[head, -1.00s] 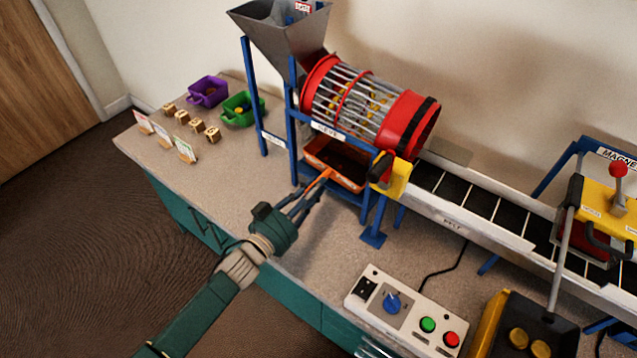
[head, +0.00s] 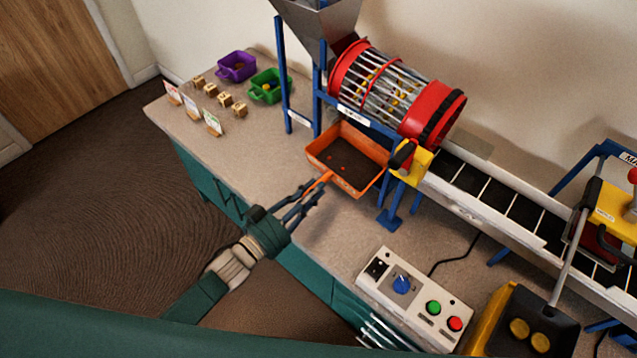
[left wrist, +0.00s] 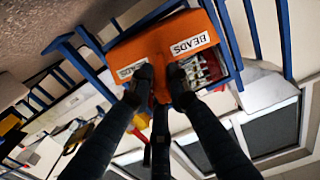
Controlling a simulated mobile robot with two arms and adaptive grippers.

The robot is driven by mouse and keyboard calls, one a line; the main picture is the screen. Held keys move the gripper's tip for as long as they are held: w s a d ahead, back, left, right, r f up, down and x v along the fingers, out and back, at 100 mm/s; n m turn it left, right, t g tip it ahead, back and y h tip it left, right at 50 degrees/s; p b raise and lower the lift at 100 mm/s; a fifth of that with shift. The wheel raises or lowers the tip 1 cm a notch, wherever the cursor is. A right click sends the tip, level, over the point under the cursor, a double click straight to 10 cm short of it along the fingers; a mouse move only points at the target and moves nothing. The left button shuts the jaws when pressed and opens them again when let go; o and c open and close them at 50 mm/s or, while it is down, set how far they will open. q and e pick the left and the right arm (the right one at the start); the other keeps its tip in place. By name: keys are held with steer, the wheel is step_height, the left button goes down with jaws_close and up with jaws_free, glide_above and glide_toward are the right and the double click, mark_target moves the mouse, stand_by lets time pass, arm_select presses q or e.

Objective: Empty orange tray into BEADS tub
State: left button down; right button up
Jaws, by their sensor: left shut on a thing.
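The orange tray (head: 322,168) is in front of the lower frame of the sieve drum, its inside dark with a few small specks. My left gripper (head: 318,188) is shut on the tray's handle. In the left wrist view the tray (left wrist: 150,48) lies beyond the fingers and carries white BEADS labels (left wrist: 190,45). A purple tub (head: 236,66) and a green tub (head: 268,86) stand at the back left of the bench; I cannot read a BEADS label on either. My right gripper is not clearly visible.
The sieve drum (head: 385,88) and its blue legs (head: 390,215) rise beside the tray. Small wooden blocks (head: 225,99) and cards (head: 212,123) stand left of the tubs. A control box (head: 412,298) and conveyor (head: 500,205) are to the right. Bench between tray and blocks is clear.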

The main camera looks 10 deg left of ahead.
arm_select(q)
steer(key=p+v, duration=0.2)
steer(key=v, duration=0.8)
steer(key=shift+p, duration=0.35)
steer(key=shift+a+r, duration=0.1)
step_height(320, 180, up, 6)
steer(key=p, duration=0.5)
steer(key=shift+p, duration=0.4)
stand_by(0.4)
